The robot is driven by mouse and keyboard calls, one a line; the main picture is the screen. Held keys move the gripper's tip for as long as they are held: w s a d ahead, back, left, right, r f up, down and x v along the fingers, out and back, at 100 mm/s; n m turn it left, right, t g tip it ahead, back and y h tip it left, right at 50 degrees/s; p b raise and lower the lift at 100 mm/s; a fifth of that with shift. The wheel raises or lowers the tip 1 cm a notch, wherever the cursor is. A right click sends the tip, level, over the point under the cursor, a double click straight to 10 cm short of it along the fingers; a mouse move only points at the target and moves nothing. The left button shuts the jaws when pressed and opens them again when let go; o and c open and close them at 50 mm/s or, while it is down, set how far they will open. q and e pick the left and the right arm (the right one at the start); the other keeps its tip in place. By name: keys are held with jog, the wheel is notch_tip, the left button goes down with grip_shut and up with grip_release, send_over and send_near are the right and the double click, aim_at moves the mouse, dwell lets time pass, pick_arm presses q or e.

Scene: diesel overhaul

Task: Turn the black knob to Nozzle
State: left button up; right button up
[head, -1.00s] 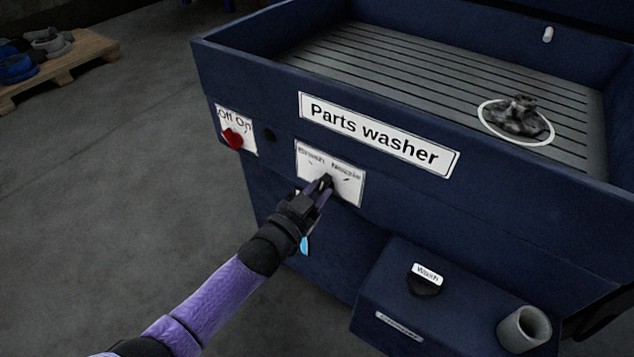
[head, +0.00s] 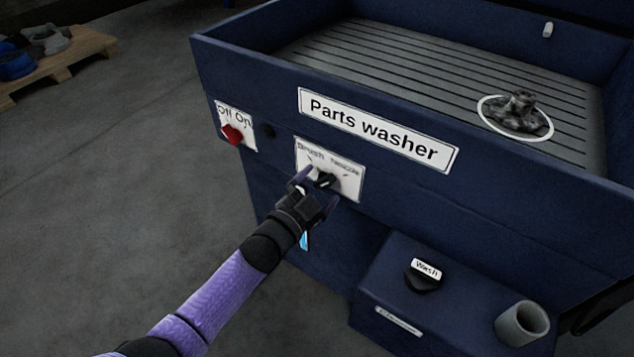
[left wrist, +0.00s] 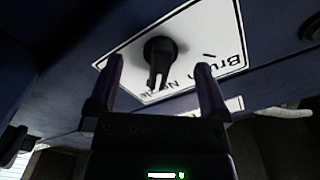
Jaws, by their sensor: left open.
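The black knob (head: 325,180) sits on a white label plate (head: 349,185) marked Brush and Nozzle on the front of the blue parts washer. My left gripper (head: 317,190) is open, with one finger on either side of the knob and a visible gap to each. In the left wrist view the knob (left wrist: 160,50) stands between the spread fingers (left wrist: 158,78). Its narrow pointer extends downward there, towards the end of the word Nozzle. The exact alignment with the Nozzle mark is hard to tell. My right gripper is not in view.
A red knob (head: 232,135) marked Off and On is left of the plate. Below right, a blue box (head: 385,290) carries a black Wash knob (head: 424,284) and a grey cup (head: 522,325). A dirty metal part (head: 517,112) lies on the washer's ribbed top.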

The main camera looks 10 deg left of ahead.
pick_arm(q)
jog(key=shift+s+a+r+p, duration=0.1)
jog(key=shift+s+p, duration=0.15)
jog(key=shift+p, duration=0.05)
jog(key=p+v, duration=0.3)
jog(key=v, duration=0.3)
jog(key=shift+s, duration=0.25)
